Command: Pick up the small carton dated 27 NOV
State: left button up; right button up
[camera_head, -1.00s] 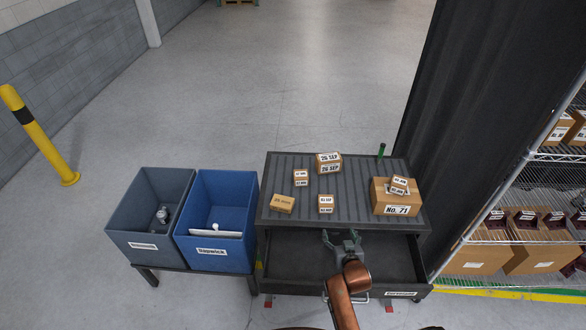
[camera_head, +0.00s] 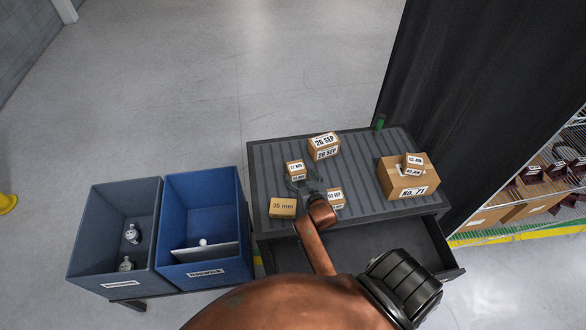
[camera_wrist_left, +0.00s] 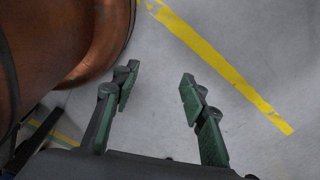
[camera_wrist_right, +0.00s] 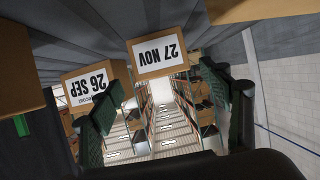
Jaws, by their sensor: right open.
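The small carton dated 27 NOV (camera_head: 296,171) stands on the ribbed grey top of the cart. In the right wrist view the carton (camera_wrist_right: 160,58) shows its white label upside down, ahead of and between the fingers. My right gripper (camera_head: 303,182) is open and low over the cart top, just in front of this carton. In the right wrist view its fingers (camera_wrist_right: 178,95) are spread wide with nothing between the tips. My left gripper (camera_wrist_left: 155,78) is open and empty above the floor; the head view does not show it.
The 26 SEP carton (camera_head: 324,146) stands behind, the 35 mm box (camera_head: 283,208) front left and a 03 SEP carton (camera_head: 335,197) to the right of the gripper. The No. 71 box (camera_head: 402,181) is farther right. An open drawer (camera_head: 395,247) and a blue bin (camera_head: 202,187) are nearby.

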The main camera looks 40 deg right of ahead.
aim_at(298, 172)
jog(key=shift+w+d+f, duration=0.1)
jog(key=shift+w+d, duration=0.05)
jog(key=shift+w, duration=0.25)
jog(key=x, duration=0.4)
jog(key=shift+w+f, duration=0.1)
jog(key=shift+w, duration=0.25)
jog(key=shift+w+f, duration=0.2)
pick_arm(q)
jog(key=shift+w+r, duration=0.25)
jog(key=shift+w, duration=0.5)
jog(key=shift+s, duration=0.1)
pick_arm(e)
jog(key=c, duration=1.4)
pick_arm(q)
jog(key=shift+s, duration=0.3)
pick_arm(e)
jog(key=shift+r, duration=0.1)
jog(key=shift+c, duration=0.6)
jog(key=shift+r, duration=0.1)
